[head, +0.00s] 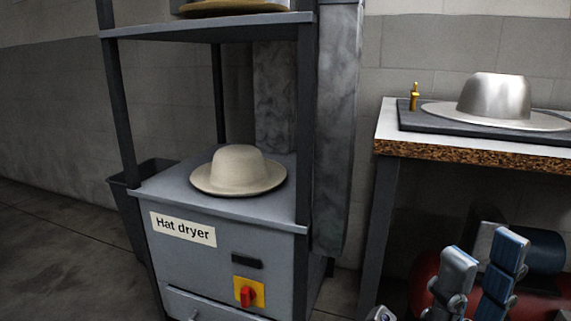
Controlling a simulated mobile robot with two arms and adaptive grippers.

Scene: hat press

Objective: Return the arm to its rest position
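My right gripper (483,255) is at the lower right, its two blue-grey fingers pointing up with a gap between them. It looks open, and nothing shows between the fingers. It is in front of and below the workbench, apart from the hats. My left gripper is not in view. A beige felt hat (238,168) sits brim down on top of the grey hat dryer (215,265), left of my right gripper. A shiny metal hat form (495,98) sits on a dark plate (425,121) on the workbench (450,150).
The dryer's rack has an upper shelf (200,32) with part of another hat (235,8). A red switch (246,297) is on the dryer's front. A red tank (425,280) lies under the workbench behind my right gripper. Floor at left is clear.

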